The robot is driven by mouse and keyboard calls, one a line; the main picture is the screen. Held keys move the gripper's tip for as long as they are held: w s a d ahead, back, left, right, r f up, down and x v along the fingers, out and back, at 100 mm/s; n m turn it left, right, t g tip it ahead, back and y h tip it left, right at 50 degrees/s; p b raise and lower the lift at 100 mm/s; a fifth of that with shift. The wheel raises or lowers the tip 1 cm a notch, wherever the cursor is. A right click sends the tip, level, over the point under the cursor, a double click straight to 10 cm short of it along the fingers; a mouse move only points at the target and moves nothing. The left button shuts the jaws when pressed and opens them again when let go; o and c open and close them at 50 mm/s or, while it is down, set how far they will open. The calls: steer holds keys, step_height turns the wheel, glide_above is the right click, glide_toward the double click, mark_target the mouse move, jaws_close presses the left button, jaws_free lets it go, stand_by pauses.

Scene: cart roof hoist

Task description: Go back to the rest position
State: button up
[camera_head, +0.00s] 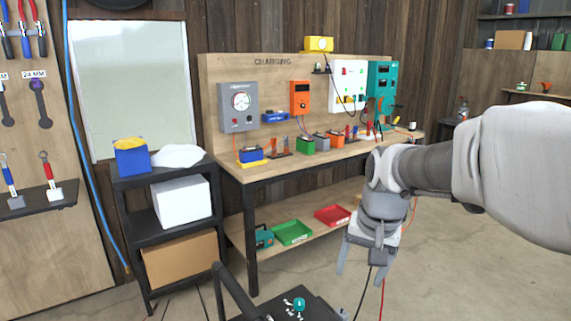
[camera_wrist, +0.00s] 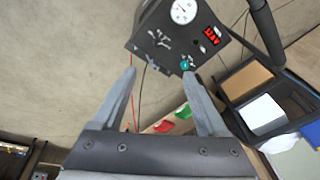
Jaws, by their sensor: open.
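My gripper (camera_head: 360,264) hangs from my arm on the right side of the head view, fingers pointing down, in front of the charging bench. It also shows in the wrist view (camera_wrist: 158,92), where its two fingers are spread apart with nothing between them. A dark control panel (camera_wrist: 178,35) with a round gauge, a red display and a teal knob (camera_wrist: 186,64) lies beyond the fingertips. The panel's near part and the teal knob (camera_head: 299,304) also show at the bottom of the head view.
The charging bench (camera_head: 330,158) stands behind my gripper with chargers and batteries on it. Green (camera_head: 293,232) and red (camera_head: 332,215) trays lie on its lower shelf. A black shelf rack (camera_head: 162,181) stands left. Cables hang below my gripper. Bare floor (camera_head: 470,270) lies at the right.

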steer(key=s+r+n+t+p, duration=0.1)
steer(key=s+r+n+p, duration=0.1)
steer(key=s, duration=0.6)
steer(key=s+r+n+t+p, duration=0.2)
steer(key=s+r, duration=0.2)
steer(key=s, duration=0.5)
steer(key=shift+s+r+h, duration=0.25)
steer(key=shift+r+h, duration=0.05)
steer(key=shift+r, duration=0.05)
steer(key=shift+s+d, duration=0.1)
stand_by(1.6)
